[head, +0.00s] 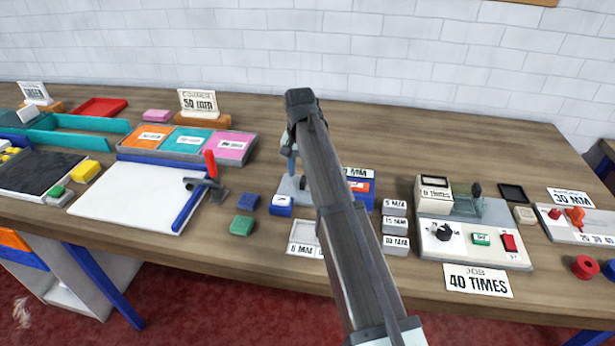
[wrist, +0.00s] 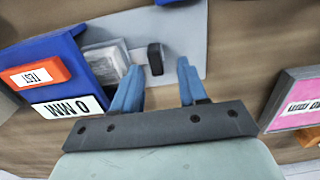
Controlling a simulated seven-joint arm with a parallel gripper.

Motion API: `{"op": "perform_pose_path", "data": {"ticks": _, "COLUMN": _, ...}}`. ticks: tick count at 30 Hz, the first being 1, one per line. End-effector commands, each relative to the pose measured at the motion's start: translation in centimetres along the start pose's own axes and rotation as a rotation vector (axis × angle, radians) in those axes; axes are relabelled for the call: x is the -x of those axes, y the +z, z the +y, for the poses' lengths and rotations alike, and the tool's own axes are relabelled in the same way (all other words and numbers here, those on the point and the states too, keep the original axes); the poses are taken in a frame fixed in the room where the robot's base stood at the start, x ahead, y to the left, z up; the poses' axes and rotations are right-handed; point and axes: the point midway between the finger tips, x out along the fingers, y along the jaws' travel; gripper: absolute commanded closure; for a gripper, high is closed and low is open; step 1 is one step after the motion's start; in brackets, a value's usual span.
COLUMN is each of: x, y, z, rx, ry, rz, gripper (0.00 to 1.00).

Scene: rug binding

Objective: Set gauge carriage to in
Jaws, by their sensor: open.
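The gauge is a blue housing (wrist: 72,58) with an orange TEST button (wrist: 35,75) and a white 0 MM readout (wrist: 65,107). It stands on a grey base plate (wrist: 190,35). A clear grey block (wrist: 118,62) sits against the housing, and a black upright knob (wrist: 155,58) stands beside it. I cannot tell which of these is the carriage. My gripper (wrist: 160,78) is open and empty, its blue fingers pointing toward the plate with the knob between and beyond their tips. In the head view my arm hides most of the gauge; its blue housing (head: 362,190) shows partly at the right.
A tray with a pink pad (head: 232,146) lies left of the gauge. Labelled grey blocks (head: 396,224) stand to its right, beside a counter machine (head: 470,240). The table behind the gauge is clear.

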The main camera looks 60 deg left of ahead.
Motion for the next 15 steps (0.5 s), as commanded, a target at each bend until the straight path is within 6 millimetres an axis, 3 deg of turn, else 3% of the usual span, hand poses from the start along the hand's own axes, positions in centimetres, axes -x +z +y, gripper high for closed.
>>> {"op": "perform_pose_path", "data": {"ticks": 15, "x": 8.2, "y": -0.1, "z": -0.1, "rx": 0.001, "ry": -0.001, "rz": 0.001, "gripper": 0.57}}
